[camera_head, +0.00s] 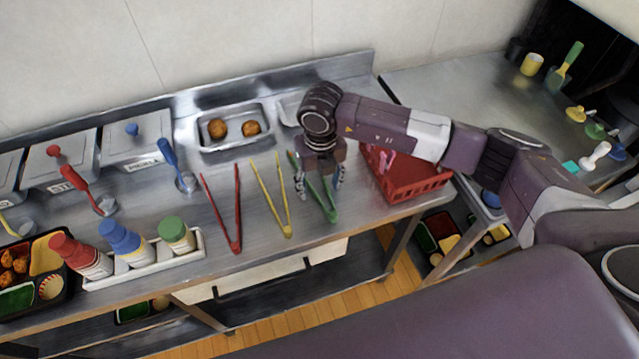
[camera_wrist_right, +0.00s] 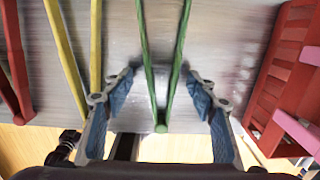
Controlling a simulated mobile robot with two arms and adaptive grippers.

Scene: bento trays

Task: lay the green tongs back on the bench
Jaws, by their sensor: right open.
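The green tongs (camera_head: 329,207) lie on the steel bench (camera_head: 216,262), to the right of the yellow tongs and left of the red basket. In the right wrist view the green tongs (camera_wrist_right: 163,62) form a narrow V with the joined end near the bench's front edge. My right gripper (camera_head: 320,192) is open, its two fingers standing apart on either side of the green tongs. In the right wrist view the blue fingertips (camera_wrist_right: 158,84) are clear of the tongs, with a gap on both sides. My left gripper is not in view.
Red tongs (camera_head: 236,225) and yellow tongs (camera_head: 284,216) lie to the left. The red basket (camera_head: 412,188) stands close on the right, with something pink in it. A metal tray with two brown balls (camera_head: 235,140) is behind. Sauce bottles (camera_head: 121,238) stand further left.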

